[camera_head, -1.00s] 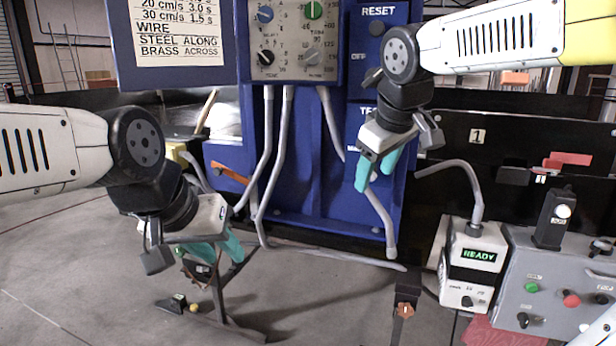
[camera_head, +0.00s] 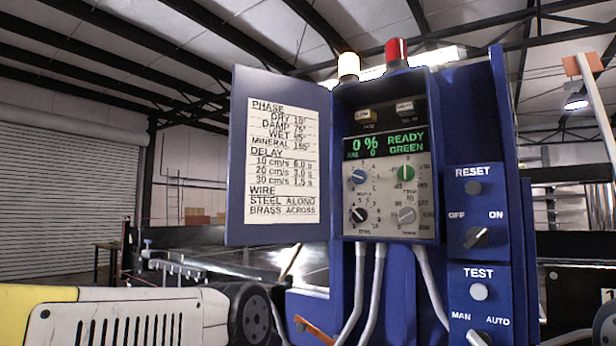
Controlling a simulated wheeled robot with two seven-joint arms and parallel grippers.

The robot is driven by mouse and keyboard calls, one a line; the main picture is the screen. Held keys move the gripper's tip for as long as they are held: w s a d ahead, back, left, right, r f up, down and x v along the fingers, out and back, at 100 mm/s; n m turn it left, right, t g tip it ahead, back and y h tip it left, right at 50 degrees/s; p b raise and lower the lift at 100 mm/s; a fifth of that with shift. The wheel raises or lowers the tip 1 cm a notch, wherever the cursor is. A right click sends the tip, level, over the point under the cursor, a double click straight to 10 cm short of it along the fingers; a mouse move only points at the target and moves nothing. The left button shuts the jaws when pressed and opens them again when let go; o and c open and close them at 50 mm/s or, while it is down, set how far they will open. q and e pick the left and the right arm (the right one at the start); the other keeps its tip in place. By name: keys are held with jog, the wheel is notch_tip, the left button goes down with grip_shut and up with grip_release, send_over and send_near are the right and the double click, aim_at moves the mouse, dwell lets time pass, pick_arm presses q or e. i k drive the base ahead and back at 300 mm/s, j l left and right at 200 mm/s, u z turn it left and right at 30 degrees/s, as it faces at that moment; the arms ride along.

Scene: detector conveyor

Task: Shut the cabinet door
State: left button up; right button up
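The blue cabinet door (camera_head: 241,196) stands wide open to the left of the cabinet, with a white printed card (camera_head: 283,160) on its inner face. The cabinet (camera_head: 337,140) is open in front, showing a control panel (camera_head: 417,221) with several knobs and a green-lit display (camera_head: 385,143) reading 0 % READY GREEN. My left arm crosses the lower left of the view below the door, its gripper out of the frame. My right gripper is not in view either.
Beside the cabinet is a blue switch panel (camera_head: 494,215) with RESET and TEST buttons. Grey cables (camera_head: 377,290) hang below the cabinet. White and red lamps (camera_head: 397,51) stand on top. An orange lever (camera_head: 315,330) shows at the bottom. Space left of the door looks clear.

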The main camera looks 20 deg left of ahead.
aim_at(278, 178)
jog(key=i+j+z, duration=0.25)
jog(key=j+z, duration=0.2)
jog(key=j, duration=0.35)
jog(key=i+j+z, duration=0.1)
jog(key=j+z, duration=0.3)
jog(key=j, duration=0.45)
jog(key=j+z, duration=0.45)
jog(key=j, duration=0.4)
jog(key=j+z, duration=0.25)
jog(key=j, duration=0.15)
jog(key=k+j+z, duration=0.15)
jog(key=j+z, duration=0.15)
jog(key=k+j+z, duration=0.25)
jog(key=j, duration=0.2)
jog(key=i, duration=0.1)
